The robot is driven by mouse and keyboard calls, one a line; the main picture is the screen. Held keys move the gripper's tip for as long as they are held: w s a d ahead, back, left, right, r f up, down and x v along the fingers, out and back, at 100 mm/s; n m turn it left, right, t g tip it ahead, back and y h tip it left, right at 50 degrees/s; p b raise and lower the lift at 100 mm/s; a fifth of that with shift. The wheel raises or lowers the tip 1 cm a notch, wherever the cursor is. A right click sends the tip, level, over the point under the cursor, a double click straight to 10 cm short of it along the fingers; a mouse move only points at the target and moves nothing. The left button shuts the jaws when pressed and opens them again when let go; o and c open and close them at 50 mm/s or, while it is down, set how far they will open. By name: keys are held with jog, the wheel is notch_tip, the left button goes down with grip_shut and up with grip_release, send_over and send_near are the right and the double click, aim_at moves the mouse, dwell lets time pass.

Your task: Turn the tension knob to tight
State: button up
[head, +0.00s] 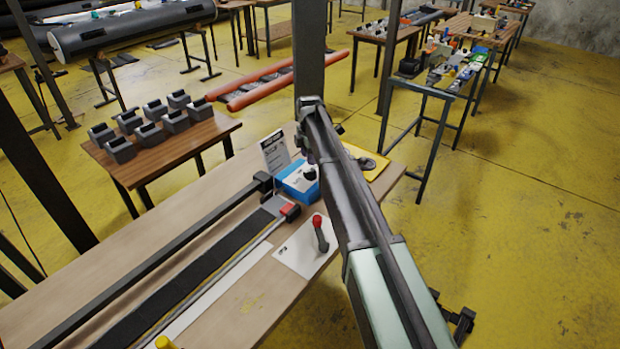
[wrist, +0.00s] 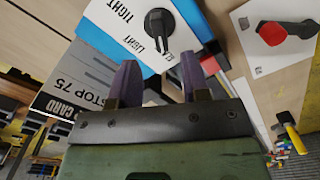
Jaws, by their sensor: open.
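The tension knob (wrist: 158,27) is black and sits on a white label plate on a blue box (wrist: 184,13) in the wrist view. The plate carries the words TIGHT and LIGHT; the knob's narrow lower end lies beside LIGHT. In the head view the blue box (head: 297,184) with its dark knob (head: 310,174) stands at the bench's far end, partly behind my arm. My gripper (wrist: 159,70) is open, with two purple fingers apart and nothing between them. Its fingertips are just below the knob in the wrist view and do not appear to touch it.
A grey card reading STOP 75 (wrist: 72,98) stands close to my gripper on the left. A red-topped lever (head: 320,234) on a white plate is near the box. A long dark rail (head: 165,260) runs along the bench (head: 95,237).

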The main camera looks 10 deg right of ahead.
aim_at(310, 171)
notch_tip(310, 171, down, 7)
jog(key=b, duration=0.4)
jog(key=shift+r+b, duration=0.2)
jog(key=shift+b, duration=0.1)
jog(key=shift+r, duration=0.1)
jog(key=shift+r, duration=0.1)
jog(key=shift+c, duration=0.3)
grip_shut()
